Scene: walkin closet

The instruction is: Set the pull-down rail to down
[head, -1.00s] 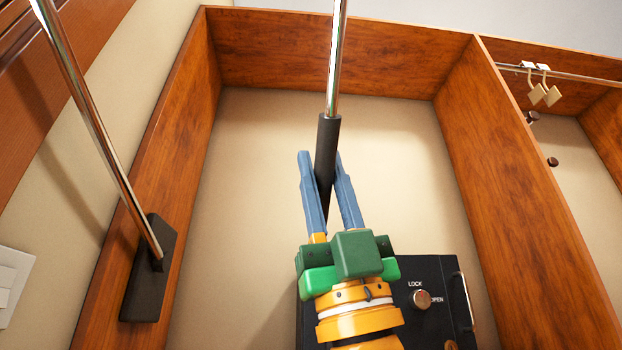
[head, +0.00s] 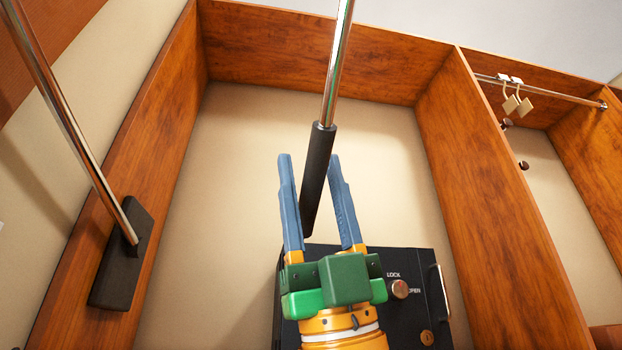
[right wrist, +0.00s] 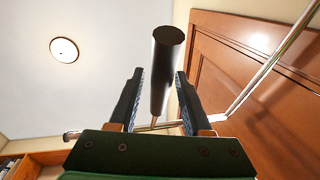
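The pull-down rail shows as a chrome pull rod (head: 338,75) hanging from above the top of the head view, with a black handle grip (head: 317,165) at its lower end. A chrome side arm (head: 75,130) of the rail rises from a black wall bracket (head: 122,255) on the left panel. My right gripper (head: 310,158) is open, its blue fingers spread on either side of the handle. In the right wrist view the handle (right wrist: 163,75) stands between the fingers, with a gap on both sides. The rail's crossbar is out of the head view. My left gripper is not in view.
A black safe (head: 412,275) with a knob marked LOCK and OPEN stands behind my right gripper. Wooden partitions (head: 500,190) bound the bay on both sides.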

